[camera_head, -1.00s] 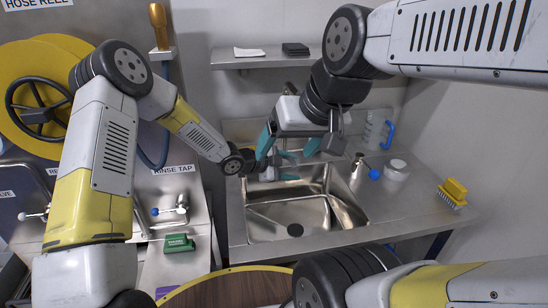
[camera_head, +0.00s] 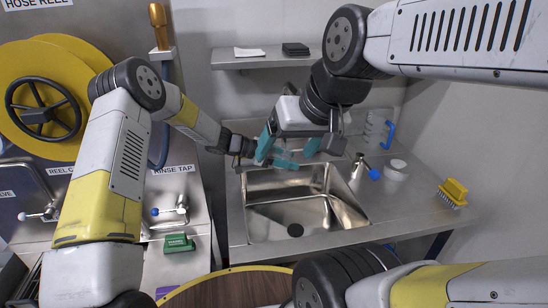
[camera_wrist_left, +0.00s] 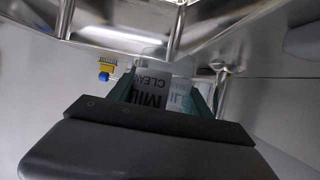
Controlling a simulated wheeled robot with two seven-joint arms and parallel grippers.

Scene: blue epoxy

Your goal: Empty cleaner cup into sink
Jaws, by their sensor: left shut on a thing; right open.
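In the wrist view my left gripper (camera_wrist_left: 160,98) is shut on a white cup (camera_wrist_left: 150,88) with dark lettering that reads upside down. In the head view this gripper (camera_head: 288,164) is over the back edge of the steel sink (camera_head: 262,213), and the cup is not clearly visible there. The cup's tilt and contents cannot be told. The sink basin looks empty, with a dark drain.
A bottle with a blue part (camera_head: 360,167), a white round jar (camera_head: 396,170) and a yellow brush (camera_head: 453,192) stand right of the sink. A clear jug with a blue handle (camera_head: 378,130) is behind them. A green block (camera_head: 179,243) lies left. A shelf (camera_head: 265,60) hangs above.

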